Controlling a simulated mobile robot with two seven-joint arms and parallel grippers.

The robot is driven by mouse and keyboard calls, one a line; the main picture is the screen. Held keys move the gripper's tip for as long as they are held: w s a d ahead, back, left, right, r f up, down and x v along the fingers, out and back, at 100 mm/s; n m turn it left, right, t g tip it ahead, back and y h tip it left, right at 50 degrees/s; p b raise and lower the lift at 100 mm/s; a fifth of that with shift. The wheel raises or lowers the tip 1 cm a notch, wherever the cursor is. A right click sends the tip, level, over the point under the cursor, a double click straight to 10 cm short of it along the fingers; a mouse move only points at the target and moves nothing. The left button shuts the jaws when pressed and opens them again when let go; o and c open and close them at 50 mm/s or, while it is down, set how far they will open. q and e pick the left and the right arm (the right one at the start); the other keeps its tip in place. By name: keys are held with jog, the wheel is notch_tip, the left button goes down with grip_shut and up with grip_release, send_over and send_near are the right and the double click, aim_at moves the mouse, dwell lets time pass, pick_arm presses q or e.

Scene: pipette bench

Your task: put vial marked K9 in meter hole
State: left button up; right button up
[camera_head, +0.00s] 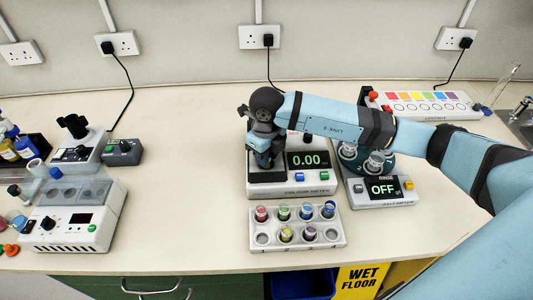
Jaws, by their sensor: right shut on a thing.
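The colour meter (291,190) stands mid-bench, its display reading 0.00. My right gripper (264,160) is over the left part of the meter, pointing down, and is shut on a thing. The gripper hides what it holds and also the meter hole, so I cannot tell how far in the held thing is. A white rack (298,245) in front of the meter holds several vials with coloured contents, among them a red one (261,214) and a yellow one (286,235). Two front holes, at the left and right ends, look empty. No K9 mark is readable. My left gripper is not in view.
A rinse unit (384,192) reading OFF stands right of the meter, partly under my right arm. A strip with coloured squares (425,103) lies behind it. White devices (75,220) and bottles (20,145) fill the left end. The bench between is clear.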

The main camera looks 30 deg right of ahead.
jog(key=shift+f+b, duration=0.3)
jog(key=shift+f, duration=0.05)
jog(key=o, duration=0.9)
jog(key=shift+r, duration=0.15)
jog(key=shift+r+p, duration=0.35)
jog(key=shift+p, duration=0.1)
notch_tip(320, 180, up, 12)
jog(key=b, duration=0.1)
jog(key=shift+f, duration=0.15)
